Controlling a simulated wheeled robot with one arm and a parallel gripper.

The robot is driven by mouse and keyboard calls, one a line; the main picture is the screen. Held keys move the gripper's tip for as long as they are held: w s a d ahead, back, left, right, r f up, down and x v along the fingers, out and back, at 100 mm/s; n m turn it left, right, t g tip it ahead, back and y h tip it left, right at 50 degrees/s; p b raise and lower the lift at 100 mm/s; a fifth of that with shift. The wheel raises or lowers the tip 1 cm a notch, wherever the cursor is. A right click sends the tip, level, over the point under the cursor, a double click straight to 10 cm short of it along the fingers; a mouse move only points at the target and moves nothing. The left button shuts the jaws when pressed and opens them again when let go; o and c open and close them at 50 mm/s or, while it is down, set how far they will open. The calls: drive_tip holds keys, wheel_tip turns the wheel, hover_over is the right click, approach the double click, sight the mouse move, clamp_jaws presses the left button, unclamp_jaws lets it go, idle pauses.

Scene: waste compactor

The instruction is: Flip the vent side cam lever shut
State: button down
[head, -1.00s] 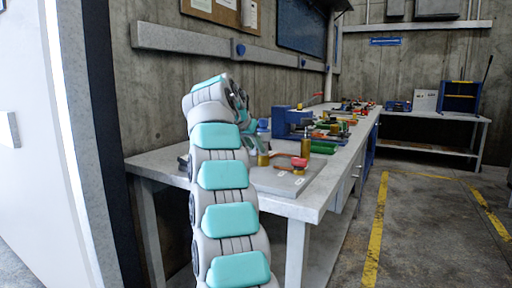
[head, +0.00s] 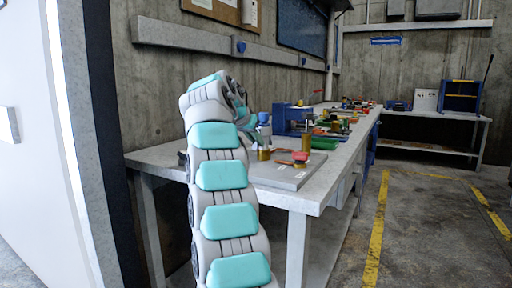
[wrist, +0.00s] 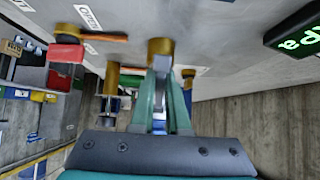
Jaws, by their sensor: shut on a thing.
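My gripper (wrist: 160,82) reaches down at the plate in the wrist view, its two teal fingers close together. They are shut on a narrow grey-blue piece that looks like the cam lever, in line with a brass post (wrist: 160,50). The fingers hide most of the lever, so its angle is unclear. In the head view my arm hides much of the gripper (head: 249,120). A brass post (head: 263,154) with a blue top above it shows just right of the arm. A red cam with an orange lever (head: 300,157) sits beside it; it also shows in the wrist view (wrist: 66,52).
The grey plate (head: 285,177) lies on the workbench (head: 305,205). More brass posts (wrist: 112,78) and white labels (wrist: 88,17) are near the fingers. A dark display with green text (wrist: 298,35) is at the wrist view's right. Several tools line the bench behind. The floor at right is clear.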

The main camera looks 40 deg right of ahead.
drive_tip(key=shift+f+t+h+b, duration=0.3)
drive_tip(key=shift+h+b, duration=0.1)
drive_tip(key=shift+b, duration=0.35)
drive_tip(key=shift+r, duration=0.25)
drive_tip(key=c, duration=0.9)
unclamp_jaws()
drive_tip(key=shift+r, duration=0.1)
drive_tip(key=v, duration=0.7)
drive_tip(key=shift+a+r+p, duration=0.15)
drive_tip(key=shift+a+p, duration=0.05)
drive_tip(key=shift+p, duration=0.15)
